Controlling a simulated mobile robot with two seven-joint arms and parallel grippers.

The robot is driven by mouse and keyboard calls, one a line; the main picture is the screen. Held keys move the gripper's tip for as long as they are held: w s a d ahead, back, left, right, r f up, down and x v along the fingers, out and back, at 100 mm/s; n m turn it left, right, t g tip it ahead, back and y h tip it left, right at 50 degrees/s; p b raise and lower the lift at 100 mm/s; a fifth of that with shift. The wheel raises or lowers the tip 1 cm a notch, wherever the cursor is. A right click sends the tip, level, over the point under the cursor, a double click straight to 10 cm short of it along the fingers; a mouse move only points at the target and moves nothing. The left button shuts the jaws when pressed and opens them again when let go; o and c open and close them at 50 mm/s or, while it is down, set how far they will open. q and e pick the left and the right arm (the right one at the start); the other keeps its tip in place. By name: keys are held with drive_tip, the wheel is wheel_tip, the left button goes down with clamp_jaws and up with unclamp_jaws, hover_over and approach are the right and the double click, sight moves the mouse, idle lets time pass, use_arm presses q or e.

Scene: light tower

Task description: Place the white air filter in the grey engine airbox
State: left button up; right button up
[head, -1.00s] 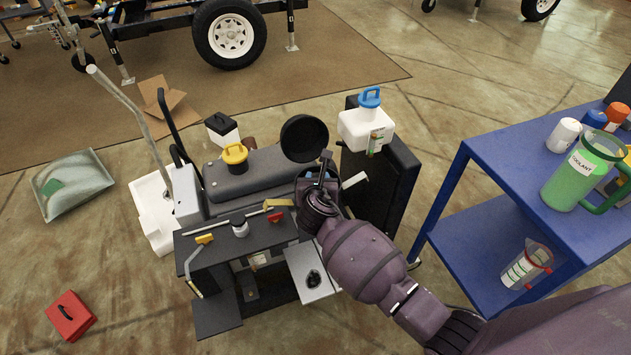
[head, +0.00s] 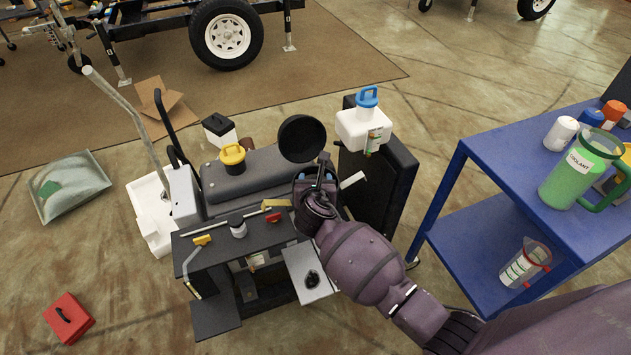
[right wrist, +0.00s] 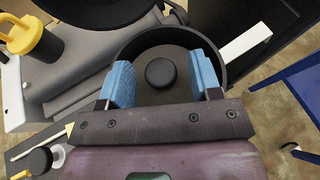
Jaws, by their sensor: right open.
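The round dark engine airbox (right wrist: 150,48) stands open in the right wrist view, with a black round knob (right wrist: 161,72) in the middle of its floor. A pale stub (right wrist: 245,42) sticks out from its side. In the head view the airbox is mostly hidden behind my right gripper (head: 322,180). My right gripper, also in the right wrist view (right wrist: 163,82), is open, its blue pads on either side of the knob, over or inside the rim; the depth is unclear. No white air filter can be made out. My left gripper is out of view.
A black round lid (head: 301,138) stands raised behind the airbox. The grey engine cover (head: 260,175) has a yellow cap (head: 232,157). A white tank (head: 364,128) with a blue cap stands behind right. A blue cart (head: 500,190) with bottles stands at the right.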

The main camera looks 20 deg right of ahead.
drive_tip(key=p+v, duration=0.3)
drive_tip(key=v, duration=0.8)
drive_tip(key=shift+s+r, duration=0.2)
drive_tip(key=shift+s, duration=0.15)
drive_tip(key=s+d+f+m+g+y, duration=0.1)
drive_tip(key=s+d+f+m+y, duration=0.2)
drive_tip(key=s+m, duration=0.4)
drive_tip(key=s+d+f+m+g, duration=0.1)
drive_tip(key=s+d+f+m, duration=0.1)
drive_tip(key=s+f+m, duration=0.35)
drive_tip(key=s+d+r+m+y, duration=0.1)
drive_tip(key=s+d+m, duration=0.2)
drive_tip(key=s+m, duration=0.4)
drive_tip(key=s+d+r+m, duration=0.2)
drive_tip(key=s+m, duration=0.5)
drive_tip(key=m, duration=0.4)
drive_tip(key=shift+s+d+y, duration=0.15)
drive_tip(key=shift+d+y, duration=0.25)
